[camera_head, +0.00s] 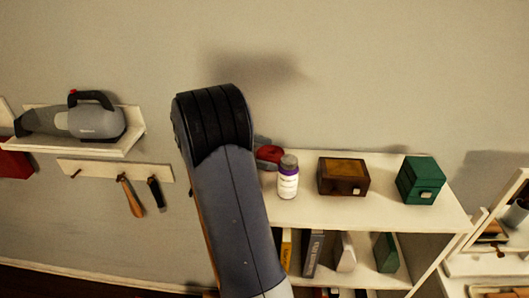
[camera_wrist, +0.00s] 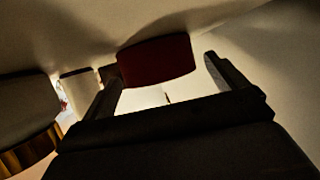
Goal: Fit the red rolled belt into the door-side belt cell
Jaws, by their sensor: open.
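The red rolled belt (camera_head: 268,155) shows as a dark red shape on the shelf top, just left of a white bottle and partly covered by my arm. In the wrist view the red belt (camera_wrist: 157,60) lies between or just beyond the tips of my gripper (camera_wrist: 161,72). One finger is on each side of it, and the fingers stand apart. Whether they touch the belt cannot be told in this dark view. In the head view my arm hides most of the gripper. I cannot pick out the door-side belt cell in either view.
The white bottle (camera_head: 288,180), a brown box (camera_head: 343,176) and a green box (camera_head: 420,180) stand on the white shelf unit (camera_head: 400,215). A white rack (camera_head: 490,262) is at the far right. A handheld vacuum (camera_head: 95,120) sits on a wall shelf at left, above hooks.

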